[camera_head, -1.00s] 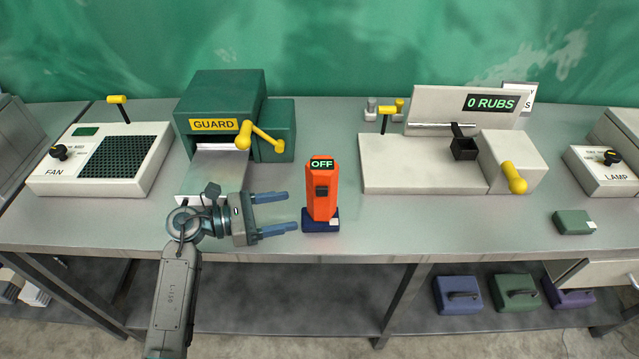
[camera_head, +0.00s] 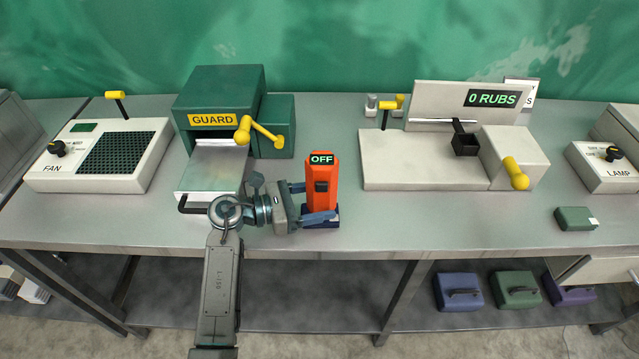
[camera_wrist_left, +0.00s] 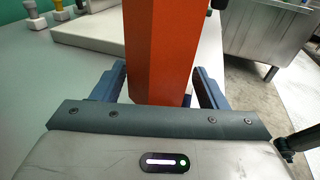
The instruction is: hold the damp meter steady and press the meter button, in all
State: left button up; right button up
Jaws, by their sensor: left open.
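The damp meter (camera_head: 320,170) is an orange upright block with a small display reading OFF and a dark button (camera_head: 321,186) on its front. It stands on a dark blue base on the bench, near the front edge. My left gripper (camera_head: 312,203) is open, its two blue fingers on either side of the meter's lower part. In the left wrist view the meter (camera_wrist_left: 162,50) rises between the fingers; whether they touch it I cannot tell. The base is partly hidden behind a finger. My right gripper is not in view.
The green guard machine (camera_head: 222,95) with a yellow handle stands left of the meter. The white rub tester (camera_head: 415,165) reads 0 RUBS at right. The fan unit (camera_head: 110,160) is far left, a lamp unit (camera_head: 608,165) far right. Bench (camera_head: 480,225) front right is mostly clear.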

pick_arm(q)
jog(key=c, duration=0.5)
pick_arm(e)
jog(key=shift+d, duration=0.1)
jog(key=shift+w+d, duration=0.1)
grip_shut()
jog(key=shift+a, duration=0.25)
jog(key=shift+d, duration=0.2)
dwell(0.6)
